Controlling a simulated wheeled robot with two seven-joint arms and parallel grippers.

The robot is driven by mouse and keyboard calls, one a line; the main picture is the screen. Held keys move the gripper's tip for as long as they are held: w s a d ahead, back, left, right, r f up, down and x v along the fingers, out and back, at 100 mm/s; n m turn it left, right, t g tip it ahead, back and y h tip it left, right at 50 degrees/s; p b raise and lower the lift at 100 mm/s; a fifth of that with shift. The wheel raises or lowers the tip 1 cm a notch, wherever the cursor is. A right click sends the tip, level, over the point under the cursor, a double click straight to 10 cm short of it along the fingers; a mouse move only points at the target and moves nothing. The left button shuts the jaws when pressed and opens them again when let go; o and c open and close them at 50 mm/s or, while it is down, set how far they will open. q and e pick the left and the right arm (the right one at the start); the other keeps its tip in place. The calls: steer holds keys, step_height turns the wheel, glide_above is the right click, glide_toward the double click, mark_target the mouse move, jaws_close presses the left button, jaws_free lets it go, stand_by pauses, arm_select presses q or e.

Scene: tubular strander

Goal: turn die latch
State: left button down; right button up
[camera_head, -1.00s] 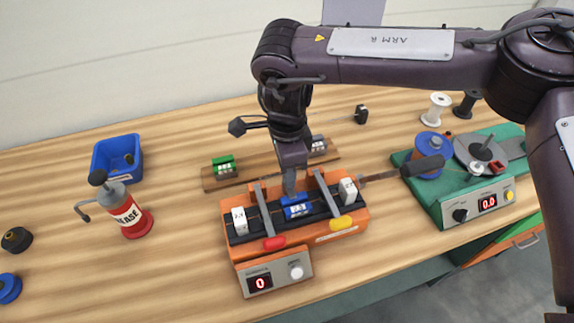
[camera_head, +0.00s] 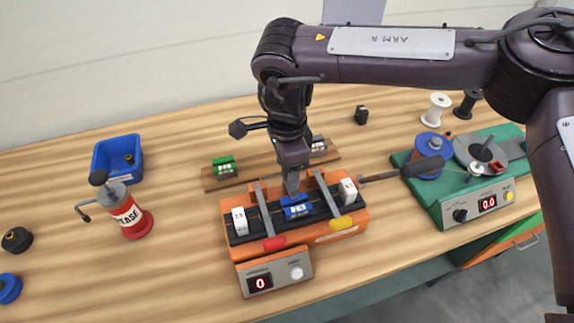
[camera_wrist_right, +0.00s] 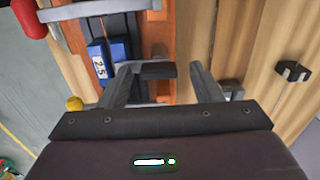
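The orange die holder (camera_head: 335,238) stands on the wooden table with a blue die block (camera_head: 296,207) in its dark channel. The blue block also shows in the right wrist view (camera_wrist_right: 97,62), with a white label. My right gripper (camera_head: 292,190) points down just behind the blue block. In the right wrist view its two fingers (camera_wrist_right: 162,76) stand apart, and a dark flat piece (camera_wrist_right: 158,71) shows between them. I cannot tell whether that piece is the latch or whether a finger touches it. My left gripper is not in view.
Grey bars with a red handle (camera_head: 274,243) and a yellow handle (camera_head: 341,223) flank the block. A grease can (camera_head: 130,215) and blue bin (camera_head: 117,160) stand left. A green winder (camera_head: 459,213) stands right. A wooden rack (camera_head: 213,185) lies behind.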

step_height(320, 180, up, 8)
steer(key=shift+f+b, duration=0.15)
steer(key=shift+b, duration=0.5)
steer(key=shift+s, duration=0.1)
